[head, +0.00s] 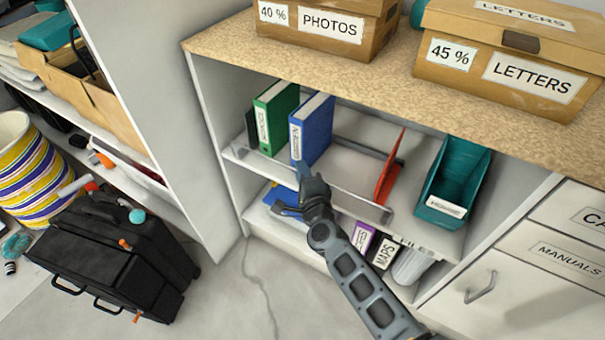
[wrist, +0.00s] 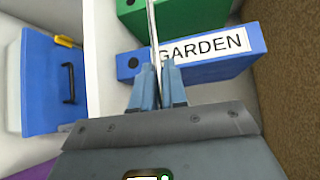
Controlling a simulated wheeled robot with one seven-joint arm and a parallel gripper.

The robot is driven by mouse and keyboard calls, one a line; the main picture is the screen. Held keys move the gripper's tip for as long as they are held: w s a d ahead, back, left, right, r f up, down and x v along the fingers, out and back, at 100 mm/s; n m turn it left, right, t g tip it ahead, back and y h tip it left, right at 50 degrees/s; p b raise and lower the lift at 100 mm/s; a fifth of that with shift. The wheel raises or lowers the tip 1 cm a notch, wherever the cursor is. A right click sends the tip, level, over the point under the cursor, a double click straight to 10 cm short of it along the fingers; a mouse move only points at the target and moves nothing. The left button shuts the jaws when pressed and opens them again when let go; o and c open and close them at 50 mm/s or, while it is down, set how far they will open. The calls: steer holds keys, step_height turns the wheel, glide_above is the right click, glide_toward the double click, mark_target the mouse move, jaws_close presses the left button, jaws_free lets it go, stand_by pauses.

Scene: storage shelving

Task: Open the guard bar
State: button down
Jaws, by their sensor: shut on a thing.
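The guard bar (head: 360,203) is a thin, clear strip with a pale edge. It runs across the front of the middle shelf, before the binders. My gripper (head: 304,172) reaches it near its middle, below the blue binder. In the wrist view, the bar (wrist: 153,32) is a thin upright line running between the blue fingertips of my gripper (wrist: 157,88), which are shut on it. My gripper hides the part of the bar behind it.
Behind the bar stand a green binder (head: 275,115), a blue GARDEN binder (wrist: 210,52) and a leaning red divider (head: 388,172). A teal holder (head: 454,180) stands at the right. Boxes sit on the countertop (head: 385,82). A black case (head: 115,255) lies on the floor at left.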

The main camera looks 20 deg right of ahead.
steer(key=s+a+f+n+t+y+b, duration=0.3)
steer(key=n+t+y+b, duration=0.5)
steer(key=n+b, duration=0.9)
steer(key=shift+s+a+f+n+t+y+b, duration=0.3)
steer(key=shift+a+f+y+b, duration=0.55)
steer(key=shift+b, duration=5.05)
steer(key=shift+w+d+f+n, duration=0.1)
steer(key=shift+f+n, duration=0.05)
steer(key=shift+n, duration=0.15)
steer(key=c, duration=1.3)
jaws_free()
steer(key=p+v, duration=0.1)
steer(key=v, duration=0.6)
steer(key=shift+s+f, duration=0.25)
steer(key=shift+f, duration=0.05)
steer(key=shift+d, duration=0.1)
